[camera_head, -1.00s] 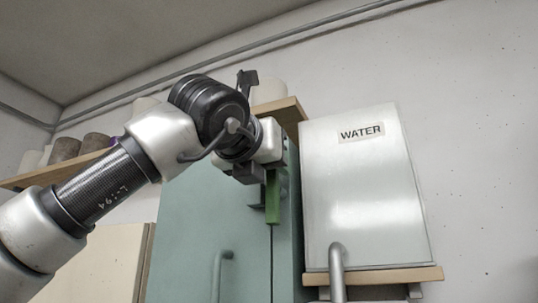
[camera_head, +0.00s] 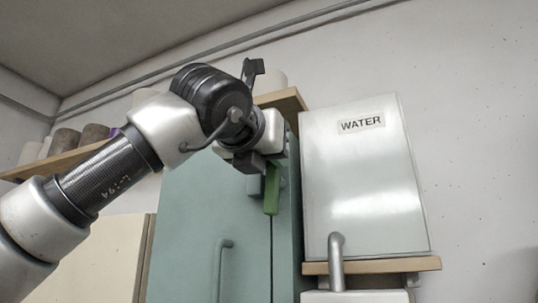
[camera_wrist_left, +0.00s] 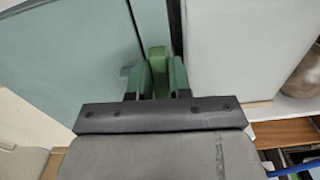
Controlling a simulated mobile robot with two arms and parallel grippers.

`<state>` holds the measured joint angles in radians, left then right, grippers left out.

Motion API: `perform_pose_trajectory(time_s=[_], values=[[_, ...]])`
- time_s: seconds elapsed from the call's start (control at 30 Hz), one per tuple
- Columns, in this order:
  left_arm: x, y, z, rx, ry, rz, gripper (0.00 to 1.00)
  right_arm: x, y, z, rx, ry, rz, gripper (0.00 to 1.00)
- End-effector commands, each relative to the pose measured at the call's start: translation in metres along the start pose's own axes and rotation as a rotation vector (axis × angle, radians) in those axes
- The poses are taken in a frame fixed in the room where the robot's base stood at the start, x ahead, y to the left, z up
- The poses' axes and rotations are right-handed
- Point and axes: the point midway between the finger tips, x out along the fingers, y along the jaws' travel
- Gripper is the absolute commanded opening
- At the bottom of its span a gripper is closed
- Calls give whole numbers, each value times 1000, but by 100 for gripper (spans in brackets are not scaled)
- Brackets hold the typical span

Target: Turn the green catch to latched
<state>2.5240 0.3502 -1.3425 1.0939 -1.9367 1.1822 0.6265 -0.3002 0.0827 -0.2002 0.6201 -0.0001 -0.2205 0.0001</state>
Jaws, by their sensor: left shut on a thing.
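The green catch (camera_head: 271,190) is on the front of the teal cabinet (camera_head: 205,215), near its upper right edge. In the head view its lower end hangs down below my left gripper (camera_head: 262,170), tilted slightly. My left gripper is shut on the catch; its fingers hide the catch's upper part. In the left wrist view the catch (camera_wrist_left: 157,68) shows between the two fingers (camera_wrist_left: 160,82). My right gripper is not in view.
A white tank marked WATER (camera_head: 362,190) stands on a wooden shelf (camera_head: 375,265) just right of the cabinet. A pipe (camera_head: 336,260) runs down its front. A shelf with several pots (camera_head: 65,142) is at the left. The cabinet has a bar handle (camera_head: 217,265).

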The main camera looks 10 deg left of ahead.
Motion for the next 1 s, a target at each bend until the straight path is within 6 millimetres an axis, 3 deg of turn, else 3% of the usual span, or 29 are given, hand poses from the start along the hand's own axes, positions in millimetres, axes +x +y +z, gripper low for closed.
perform_pose_trajectory(time_s=[1.0], values=[[0, -28, -13, 905, 0, -1, 0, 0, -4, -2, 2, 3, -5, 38]])
